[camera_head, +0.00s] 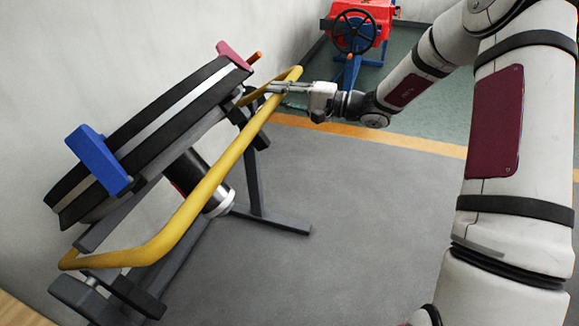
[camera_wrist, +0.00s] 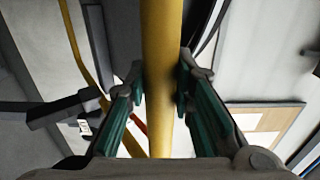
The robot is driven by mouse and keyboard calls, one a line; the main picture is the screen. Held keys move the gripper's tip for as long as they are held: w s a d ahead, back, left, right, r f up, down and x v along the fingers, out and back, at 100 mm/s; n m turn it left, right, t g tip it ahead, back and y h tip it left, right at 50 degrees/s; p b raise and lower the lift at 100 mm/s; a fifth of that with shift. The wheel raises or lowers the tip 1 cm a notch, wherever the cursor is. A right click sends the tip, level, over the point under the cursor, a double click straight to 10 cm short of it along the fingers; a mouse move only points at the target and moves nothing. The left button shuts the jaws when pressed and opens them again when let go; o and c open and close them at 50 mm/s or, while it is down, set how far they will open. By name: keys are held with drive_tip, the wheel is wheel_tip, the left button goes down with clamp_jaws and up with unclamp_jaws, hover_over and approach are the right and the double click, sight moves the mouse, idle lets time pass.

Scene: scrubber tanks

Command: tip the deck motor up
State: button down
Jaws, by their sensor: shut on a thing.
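The scrubber deck (camera_head: 150,125) is a thick black disc with a silver band, tilted with its right end higher in the head view. A dark cylinder with a silver band (camera_head: 215,197), which looks like the motor, sits under it, partly behind the bar. A yellow bar (camera_head: 195,195) bends around the front of the deck frame. My gripper (camera_head: 272,90) is shut on this bar near its upper right end. In the wrist view the yellow bar (camera_wrist: 163,35) runs between the two fingers of my gripper (camera_wrist: 161,85).
A blue block (camera_head: 97,158) sits at the deck's lower left and a red piece (camera_head: 233,53) at its top. Grey stand legs (camera_head: 265,213) reach the floor. A red machine with a handwheel (camera_head: 355,30) stands behind. Grey floor (camera_head: 340,230) is clear at right.

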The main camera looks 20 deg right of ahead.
drive_tip(key=shift+w+a+r, duration=0.25)
drive_tip(key=shift+a+r, duration=0.05)
drive_tip(key=shift+r, duration=0.35)
drive_tip(key=w+a+r, duration=0.3)
drive_tip(key=a+r, duration=0.1)
drive_tip(key=shift+a+r, duration=0.3)
drive_tip(key=shift+a, duration=0.05)
drive_tip(key=shift+w, duration=0.1)
drive_tip(key=shift+w+a+r+b, duration=0.1)
drive_tip(key=shift+w+a+r, duration=0.5)
drive_tip(key=shift+a, duration=0.3)
drive_tip(key=shift+w+a+r+b, duration=0.15)
drive_tip(key=shift+w+a+r, duration=0.4)
drive_tip(key=shift+a, duration=0.4)
drive_tip(key=shift+w+a+r+b, duration=0.1)
drive_tip(key=shift+w+a+r, duration=0.5)
drive_tip(key=shift+a, duration=0.3)
drive_tip(key=shift+f, duration=0.1)
drive_tip(key=r+b+x, duration=0.1)
drive_tip(key=b+x, duration=0.1)
drive_tip(key=x, duration=0.5)
drive_tip(key=shift+r, duration=0.35)
